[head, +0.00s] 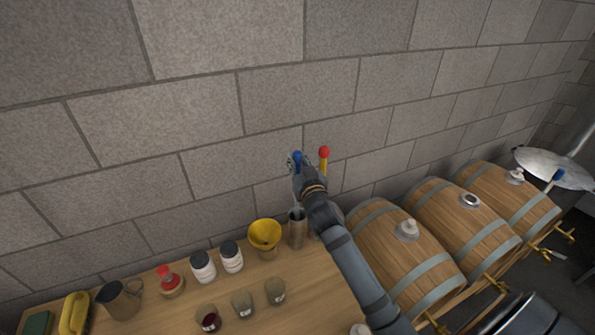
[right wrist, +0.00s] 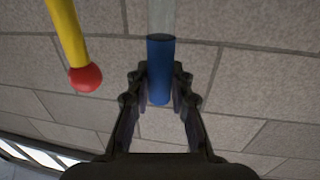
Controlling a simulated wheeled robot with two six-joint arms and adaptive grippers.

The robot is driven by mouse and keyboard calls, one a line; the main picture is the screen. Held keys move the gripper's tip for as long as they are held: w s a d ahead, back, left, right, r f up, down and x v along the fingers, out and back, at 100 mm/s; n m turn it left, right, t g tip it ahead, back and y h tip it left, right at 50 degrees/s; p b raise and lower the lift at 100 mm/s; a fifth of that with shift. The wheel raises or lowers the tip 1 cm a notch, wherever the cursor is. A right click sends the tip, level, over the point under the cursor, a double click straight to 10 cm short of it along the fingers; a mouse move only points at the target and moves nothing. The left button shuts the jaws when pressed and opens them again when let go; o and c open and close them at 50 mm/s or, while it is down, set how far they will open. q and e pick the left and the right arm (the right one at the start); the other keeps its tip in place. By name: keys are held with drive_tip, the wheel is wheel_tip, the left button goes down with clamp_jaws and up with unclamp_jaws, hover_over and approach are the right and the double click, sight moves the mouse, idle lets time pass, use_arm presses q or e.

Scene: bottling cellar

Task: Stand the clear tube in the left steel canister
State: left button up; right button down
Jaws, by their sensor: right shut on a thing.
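My right gripper (head: 296,167) is shut on the clear tube (right wrist: 160,18) at its blue end (right wrist: 159,70); the blue end also shows in the head view (head: 297,156). The tube hangs roughly upright above the left steel canister (head: 297,236), which stands on the wooden table near the wall. The tube's lower end is close to the canister's mouth; I cannot tell whether it is inside. A yellow rod with a red ball tip (head: 324,153) stands just right of the gripper, its lower part hidden by my right arm. My left gripper is out of view.
A yellow funnel (head: 264,234) stands just left of the canister. Two white jars (head: 203,267), a red-topped item (head: 168,281), a metal jug (head: 120,299) and several glasses (head: 243,303) stand on the table (head: 300,290). Wooden barrels (head: 400,245) fill the right side.

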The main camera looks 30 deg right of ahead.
sight(298, 172)
wheel_tip(298, 172, down, 4)
drive_tip(key=shift+r, duration=0.1)
drive_tip(key=shift+f, duration=0.2)
drive_tip(key=c, duration=1.2)
unclamp_jaws()
drive_tip(key=shift+r, duration=0.1)
